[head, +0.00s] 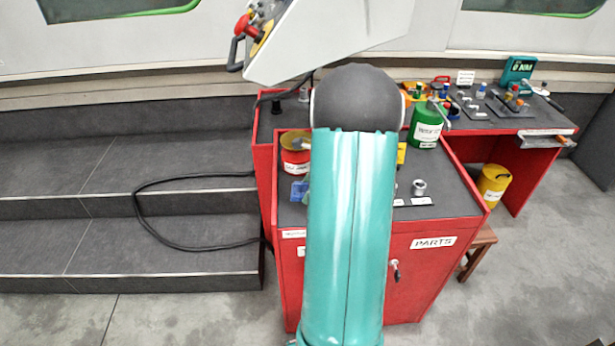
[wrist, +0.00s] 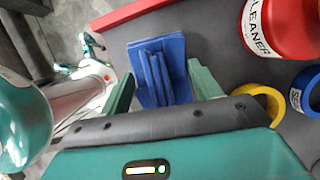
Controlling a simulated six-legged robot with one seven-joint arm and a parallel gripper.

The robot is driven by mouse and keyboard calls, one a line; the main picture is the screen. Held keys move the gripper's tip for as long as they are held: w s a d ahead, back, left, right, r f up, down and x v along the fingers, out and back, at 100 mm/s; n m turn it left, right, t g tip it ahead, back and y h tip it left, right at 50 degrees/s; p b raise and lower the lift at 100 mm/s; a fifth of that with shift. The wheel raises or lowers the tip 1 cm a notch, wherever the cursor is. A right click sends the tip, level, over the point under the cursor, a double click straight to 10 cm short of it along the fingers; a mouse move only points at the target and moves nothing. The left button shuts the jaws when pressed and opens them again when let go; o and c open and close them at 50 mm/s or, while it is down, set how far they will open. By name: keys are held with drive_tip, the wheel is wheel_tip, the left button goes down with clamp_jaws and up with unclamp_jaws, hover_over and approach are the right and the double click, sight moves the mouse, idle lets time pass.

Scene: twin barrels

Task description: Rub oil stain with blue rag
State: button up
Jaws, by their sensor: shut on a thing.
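The blue rag (wrist: 158,72) lies folded with raised ridges on the dark top of the red cabinet in the wrist view. In the head view a small part of the blue rag (head: 298,191) shows left of my teal arm, near the cabinet's left edge. My arm hides most of the gripper there. I cannot make out an oil stain in either view.
A red cleaner can (wrist: 283,28) stands right of the rag, near a yellow ring (wrist: 264,101) and a blue roll (wrist: 304,90). In the head view a green canister (head: 425,128) and a metal nut (head: 419,187) stand on the red cabinet (head: 430,262). Steps (head: 120,215) lie left.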

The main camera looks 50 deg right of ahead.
drive_tip(key=shift+s+r, duration=0.15)
drive_tip(key=shift+r, duration=1.55)
